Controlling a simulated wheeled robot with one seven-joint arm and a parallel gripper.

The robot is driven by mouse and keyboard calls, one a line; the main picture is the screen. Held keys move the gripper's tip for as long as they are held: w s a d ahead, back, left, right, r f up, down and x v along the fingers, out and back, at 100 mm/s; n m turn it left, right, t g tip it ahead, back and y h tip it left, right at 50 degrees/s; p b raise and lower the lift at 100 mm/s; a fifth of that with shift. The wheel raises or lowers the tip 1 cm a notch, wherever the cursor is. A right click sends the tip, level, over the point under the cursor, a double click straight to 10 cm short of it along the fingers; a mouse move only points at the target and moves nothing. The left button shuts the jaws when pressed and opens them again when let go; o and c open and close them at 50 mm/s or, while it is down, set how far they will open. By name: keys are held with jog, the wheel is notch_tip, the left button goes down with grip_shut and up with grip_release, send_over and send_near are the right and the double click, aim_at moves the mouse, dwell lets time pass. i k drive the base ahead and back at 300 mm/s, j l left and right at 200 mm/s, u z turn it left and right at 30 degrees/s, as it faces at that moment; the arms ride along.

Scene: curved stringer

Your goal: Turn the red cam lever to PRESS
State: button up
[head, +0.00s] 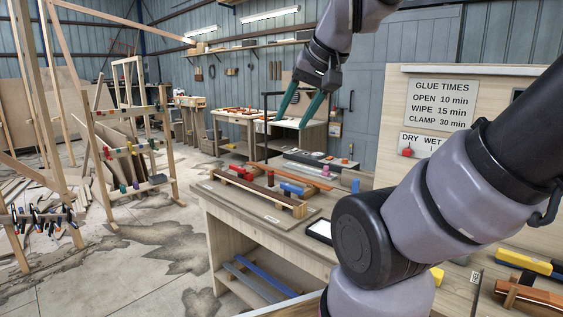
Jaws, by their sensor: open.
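My gripper (291,122) hangs high in the upper middle of the head view. Its two green fingers point down and are apart, with nothing between them. Below it on the workbench (225,204) lies a long wooden fixture (259,196) with a dark strip along it. A small red part (240,170) sits near the fixture's far left end; it may be the red cam lever, but it is too small to tell. I cannot read a PRESS mark. My gripper is well above the fixture and apart from it.
A sign board (441,104) with a red knob (407,152) is at right. My arm hides the bench's right part. Wooden racks (130,150) stand at left; the floor between is open.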

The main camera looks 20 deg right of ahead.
aim_at(240, 170)
jog(key=z, duration=0.1)
jog(key=i+j+z, duration=0.1)
jog(key=i+j, duration=0.2)
jog(key=i+j+z, duration=0.1)
jog(key=i+j, duration=0.15)
jog(key=i+j+z, duration=0.1)
jog(key=i+j, duration=0.15)
jog(key=j, duration=0.2)
jog(key=i+j+z, duration=0.1)
jog(key=i+j, duration=0.15)
jog(key=i+j+z, duration=0.1)
jog(key=j, duration=0.4)
jog(key=i+j+z, duration=0.1)
jog(key=i+j, duration=0.2)
jog(key=i+j+z, duration=0.15)
jog(key=j, duration=0.4)
jog(key=i+j+z, duration=0.1)
jog(key=i+j, duration=0.15)
jog(key=j, duration=0.15)
jog(key=i+j, duration=0.15)
jog(key=i, duration=0.4)
